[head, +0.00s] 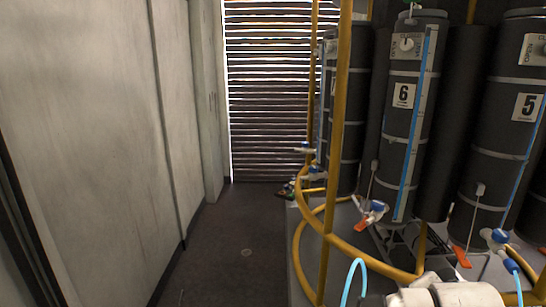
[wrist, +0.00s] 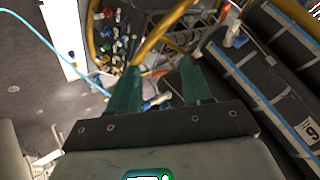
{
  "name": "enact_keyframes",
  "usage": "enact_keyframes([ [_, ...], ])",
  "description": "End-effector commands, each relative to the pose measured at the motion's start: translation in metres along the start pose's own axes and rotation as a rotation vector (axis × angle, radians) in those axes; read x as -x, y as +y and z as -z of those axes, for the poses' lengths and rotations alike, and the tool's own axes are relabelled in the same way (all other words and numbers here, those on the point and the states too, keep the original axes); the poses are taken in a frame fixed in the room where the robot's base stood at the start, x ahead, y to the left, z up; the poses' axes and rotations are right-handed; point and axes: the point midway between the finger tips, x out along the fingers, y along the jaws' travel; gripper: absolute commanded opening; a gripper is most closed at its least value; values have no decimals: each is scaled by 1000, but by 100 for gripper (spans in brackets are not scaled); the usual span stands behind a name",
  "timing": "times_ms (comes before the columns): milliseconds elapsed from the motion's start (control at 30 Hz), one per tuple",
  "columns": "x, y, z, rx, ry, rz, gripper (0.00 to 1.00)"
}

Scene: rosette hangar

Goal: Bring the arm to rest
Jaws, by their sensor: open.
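My gripper (wrist: 160,72) shows in the wrist view with its two green fingers apart and nothing held between them. Beyond the fingers are a yellow rail (wrist: 160,38) and a cluster of small coloured bottles or fittings, too small to tell. In the head view only a white part of my arm shows at the bottom right; the gripper itself is not seen there.
Black cylinders numbered 6 (head: 403,140) and 5 (head: 500,150) stand at right behind a yellow rail frame (head: 337,140). A pale wall (head: 90,130) runs along the left. The dark floor (head: 230,235) between them is clear up to a slatted shutter (head: 268,100).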

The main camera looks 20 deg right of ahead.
Motion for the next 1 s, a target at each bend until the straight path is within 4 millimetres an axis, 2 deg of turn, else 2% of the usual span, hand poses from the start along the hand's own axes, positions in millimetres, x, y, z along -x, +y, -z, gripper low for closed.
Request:
enact_keyframes([
  [33,-7,16,-18,159,-40,-22,49],
  [167,-19,60,-72,560,-189,-49,49],
  [233,-20,90,-104,765,-290,-53,49],
  [400,-8,167,-179,1169,-562,-16,49],
  [500,4,200,-210,1312,-686,23,49],
  [600,15,220,-229,1396,-768,58,49],
  [700,20,230,-238,1437,-808,80,49],
  [1000,22,231,-240,1446,-815,85,49],
])
